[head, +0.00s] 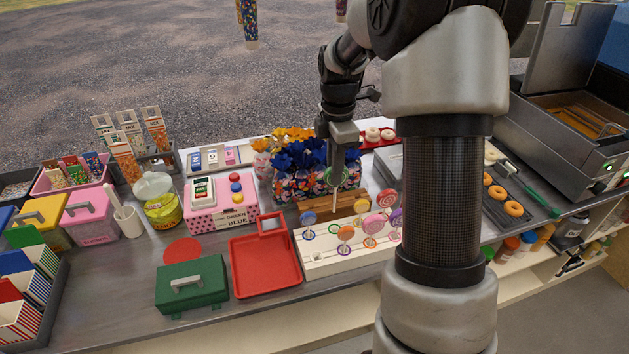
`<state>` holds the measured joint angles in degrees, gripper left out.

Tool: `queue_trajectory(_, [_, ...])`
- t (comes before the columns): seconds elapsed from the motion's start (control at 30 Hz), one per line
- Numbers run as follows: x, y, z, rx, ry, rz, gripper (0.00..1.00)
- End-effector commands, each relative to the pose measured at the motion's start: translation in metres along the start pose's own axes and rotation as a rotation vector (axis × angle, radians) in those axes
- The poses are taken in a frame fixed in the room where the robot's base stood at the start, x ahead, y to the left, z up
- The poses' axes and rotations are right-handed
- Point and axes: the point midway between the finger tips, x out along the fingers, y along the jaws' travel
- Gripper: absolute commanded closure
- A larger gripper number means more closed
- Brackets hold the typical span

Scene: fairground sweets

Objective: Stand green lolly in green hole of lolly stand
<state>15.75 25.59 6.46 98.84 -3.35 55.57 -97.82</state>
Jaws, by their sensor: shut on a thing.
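My gripper (338,170) points down over the back of the counter and is shut on the green lolly (329,177). The lolly's white stick hangs below it, roughly upright, in front of a brown wooden block. The white lolly stand (318,262) lies in front of and below the gripper, with coloured rings around its holes. A blue lolly (308,218), an orange lolly (346,233) and several pink and purple ones stand in it. A small greenish ring (334,228) shows near its back edge, apparently the green hole. The lolly is apart from the stand.
A red tray (262,268) and a green box (192,284) are left of the stand. My arm hides the stand's right end. Doughnut trays and a fryer are at the right.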

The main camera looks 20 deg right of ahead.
Motion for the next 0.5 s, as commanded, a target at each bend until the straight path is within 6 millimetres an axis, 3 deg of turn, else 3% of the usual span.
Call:
queue_trajectory(0.17, [0.003,0.001,0.007,0.001,0.0,-0.001,1.0])
queue_trajectory(0.5, [0.036,0.001,0.006,0.0,0.001,-0.002,1.0])
